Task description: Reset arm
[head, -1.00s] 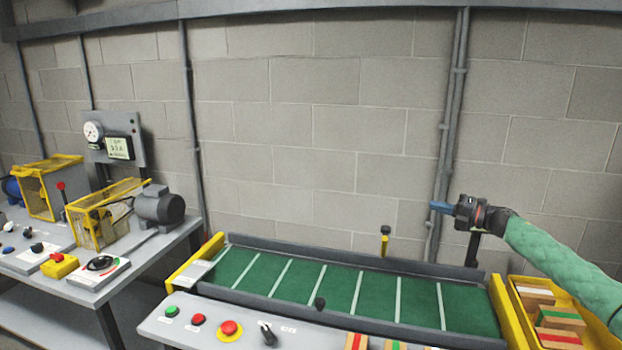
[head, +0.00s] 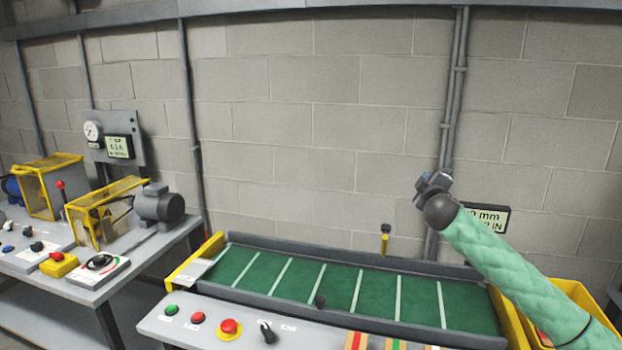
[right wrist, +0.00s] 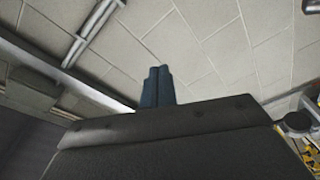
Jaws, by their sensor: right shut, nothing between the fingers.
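My right arm, in a green sleeve, comes in from the right in the head view. Its gripper (head: 432,183) is raised in front of the block wall, above the far side of the conveyor's right part. It points away from me and is largely hidden behind its own wrist. In the right wrist view its two blue fingers (right wrist: 157,87) lie together with nothing between them, and the wall is behind them. My left gripper does not show in either view.
A green-belted conveyor (head: 330,285) runs below the arm, with a button panel (head: 215,325) in front. A yellow bin (head: 590,300) stands at the right, partly behind my arm. A display (head: 488,218) stands behind the arm. A bench with a motor (head: 158,204) is at the left.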

